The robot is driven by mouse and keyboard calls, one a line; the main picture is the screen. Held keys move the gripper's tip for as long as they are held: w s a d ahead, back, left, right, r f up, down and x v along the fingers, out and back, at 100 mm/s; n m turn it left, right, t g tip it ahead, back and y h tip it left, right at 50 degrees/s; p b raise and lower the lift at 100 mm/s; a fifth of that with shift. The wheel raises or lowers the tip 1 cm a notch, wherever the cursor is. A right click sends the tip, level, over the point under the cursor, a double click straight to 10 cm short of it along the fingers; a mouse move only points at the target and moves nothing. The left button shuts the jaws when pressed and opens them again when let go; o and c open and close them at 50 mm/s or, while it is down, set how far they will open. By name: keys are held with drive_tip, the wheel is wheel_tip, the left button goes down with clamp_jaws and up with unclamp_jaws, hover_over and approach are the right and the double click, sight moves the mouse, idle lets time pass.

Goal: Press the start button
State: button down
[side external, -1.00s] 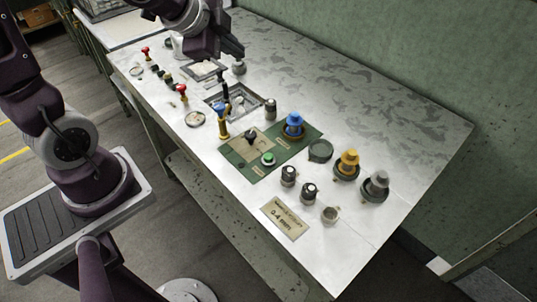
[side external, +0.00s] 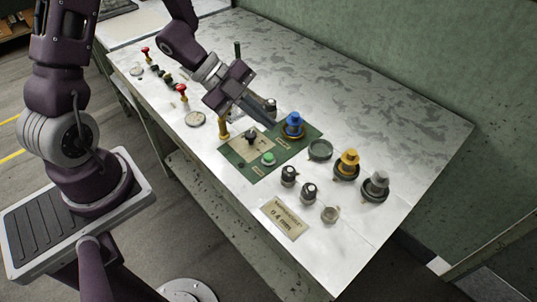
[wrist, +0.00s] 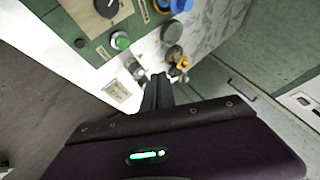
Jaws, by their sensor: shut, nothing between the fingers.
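The green button (side external: 268,158) sits on the front part of the green panel (side external: 285,150), and I take it to be the start button. In the wrist view the green button (wrist: 120,41) shows at upper left, uncovered. My gripper (side external: 271,121) is shut and empty, above the back part of the panel, between the black knob and the blue knob. It is apart from the button, behind it in the side view. In the wrist view my fingertips (wrist: 158,78) are together, below and to the right of the button.
A black knob (side external: 250,137) and a blue knob (side external: 293,125) stand close around the button. Two dark knobs (side external: 289,175), a yellow knob (side external: 348,163) and a grey knob (side external: 375,187) stand to the right. A label plate (side external: 284,217) lies near the front edge.

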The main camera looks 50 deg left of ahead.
approach(271, 157)
drive_tip(key=w+d+f, duration=0.1)
drive_tip(key=w+d, duration=0.1)
drive_tip(key=w+d+f, duration=0.1)
drive_tip(key=d, duration=0.1)
drive_tip(key=shift+w+d+f, duration=0.1)
drive_tip(key=shift+w+f, duration=0.1)
drive_tip(key=shift+f, duration=0.1)
idle(1.6)
drive_tip(key=shift+f, duration=0.4)
drive_tip(key=shift+f, duration=0.45)
idle(0.4)
drive_tip(key=shift+s+f, duration=0.1)
drive_tip(key=shift+f, duration=0.25)
idle(0.6)
drive_tip(key=shift+r, duration=0.9)
drive_tip(key=shift+r, duration=2.55)
